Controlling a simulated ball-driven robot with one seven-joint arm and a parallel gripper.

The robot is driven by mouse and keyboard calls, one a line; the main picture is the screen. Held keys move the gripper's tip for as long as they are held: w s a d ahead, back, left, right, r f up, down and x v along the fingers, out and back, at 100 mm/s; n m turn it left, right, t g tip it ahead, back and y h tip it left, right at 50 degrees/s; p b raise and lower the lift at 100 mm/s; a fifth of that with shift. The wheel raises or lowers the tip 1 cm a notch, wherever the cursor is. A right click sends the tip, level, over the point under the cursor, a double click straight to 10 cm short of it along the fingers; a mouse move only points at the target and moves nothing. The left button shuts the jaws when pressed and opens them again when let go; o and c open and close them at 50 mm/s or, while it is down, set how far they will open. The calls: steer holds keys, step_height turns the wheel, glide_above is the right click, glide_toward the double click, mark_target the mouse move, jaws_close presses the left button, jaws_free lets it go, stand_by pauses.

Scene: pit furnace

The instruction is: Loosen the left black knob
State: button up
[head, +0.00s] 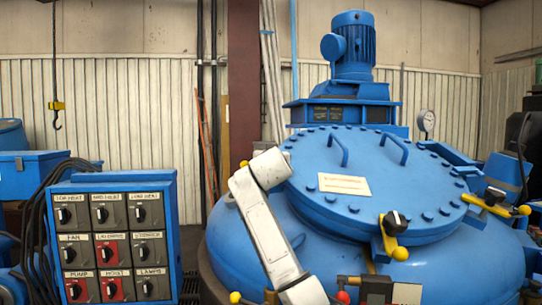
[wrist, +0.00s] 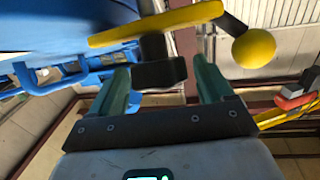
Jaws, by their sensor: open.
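In the wrist view my gripper (wrist: 162,66) is open, its two green fingers pointing toward a black knob (wrist: 159,73). The knob lies between the fingertips, with a small gap on the right and a narrower one on the left. Behind it is a yellow clamp bar (wrist: 160,24) with a yellow ball (wrist: 254,49) on a dark stem. In the head view my white arm reaches the left side of the blue furnace lid (head: 330,200). The gripper and this knob are hidden there; a yellow ball (head: 243,163) shows beside the arm.
Two other black knobs, the front one (head: 396,222) and the right one (head: 493,196), sit on yellow clamps at the lid edge. A blue switch panel (head: 110,184) stands left. Lid handles (head: 338,150) and a motor (head: 354,48) rise above.

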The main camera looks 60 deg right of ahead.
steer(key=shift+w+d, duration=0.3)
steer(key=shift+d, duration=0.15)
steer(key=shift+c, duration=0.5)
steer(key=c, duration=0.9)
steer(key=shift+o, duration=0.2)
